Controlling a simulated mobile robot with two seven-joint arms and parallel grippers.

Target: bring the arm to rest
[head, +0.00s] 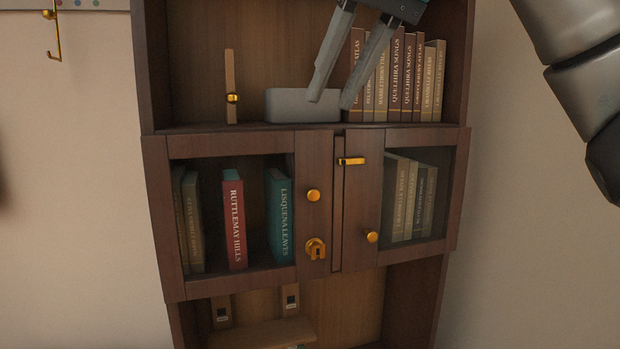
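My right gripper (332,103) is at the top of the head view, pointing down, in front of the upper shelf of a dark wooden bookcase (153,70). Its two grey fingers are apart and I see nothing held between them. The fingertips overlap a grey box (288,104) and the row of upper books in the picture; I cannot tell whether they touch. A grey link of my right arm (585,85) shows at the upper right. My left gripper is not in view.
Below are two glass doors with brass knobs (313,195) (372,236), a latch (351,161) and a lock (316,248). Upright books (410,80) fill the upper right. A brass hook (54,38) hangs at the upper left. Bare wall flanks the bookcase.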

